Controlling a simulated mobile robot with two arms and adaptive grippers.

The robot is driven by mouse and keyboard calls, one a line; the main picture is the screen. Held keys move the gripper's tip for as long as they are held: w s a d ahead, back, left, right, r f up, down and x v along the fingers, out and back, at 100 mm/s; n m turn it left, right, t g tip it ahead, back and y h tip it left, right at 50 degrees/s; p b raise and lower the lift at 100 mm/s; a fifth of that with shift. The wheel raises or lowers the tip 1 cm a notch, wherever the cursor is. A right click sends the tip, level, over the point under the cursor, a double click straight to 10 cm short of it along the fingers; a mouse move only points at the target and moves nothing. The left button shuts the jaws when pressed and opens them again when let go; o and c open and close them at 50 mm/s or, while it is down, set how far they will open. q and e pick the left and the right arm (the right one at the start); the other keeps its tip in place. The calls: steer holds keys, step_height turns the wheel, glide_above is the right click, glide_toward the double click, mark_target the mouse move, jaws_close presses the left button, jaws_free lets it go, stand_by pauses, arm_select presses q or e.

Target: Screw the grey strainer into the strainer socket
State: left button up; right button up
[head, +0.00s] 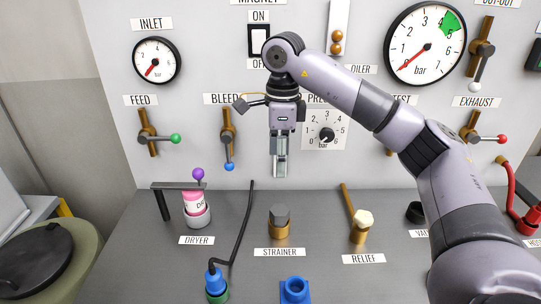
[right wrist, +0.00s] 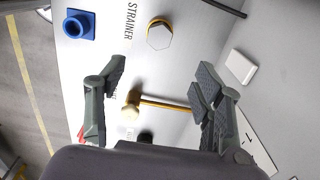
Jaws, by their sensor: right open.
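The grey strainer (head: 280,213) is a hex-headed piece standing upright on a round brass fitting (head: 280,231), behind the STRAINER label. How far it sits in the fitting cannot be told. In the right wrist view the strainer (right wrist: 160,36) shows as a pale hexagon with a brass rim. My right gripper (head: 280,170) hangs pointing down above and behind the strainer, apart from it. In the right wrist view its fingers (right wrist: 160,82) are spread with nothing between them. My left gripper is not in view.
A blue square fitting (head: 294,290) stands in front of the STRAINER label. A bent black rod (head: 241,235) rises left of the strainer. The relief valve (head: 361,226) with its brass lever is to the right. The dryer (head: 196,208) is at left. The gauge panel stands behind.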

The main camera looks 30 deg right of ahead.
steer(key=b, duration=0.1)
glide_above(280, 210)
step_height(280, 210, down, 8)
steer(key=shift+f, duration=0.15)
step_height(280, 210, down, 9)
steer(key=shift+r+p, duration=0.1)
steer(key=shift+p, duration=0.45)
steer(key=shift+c, duration=0.6)
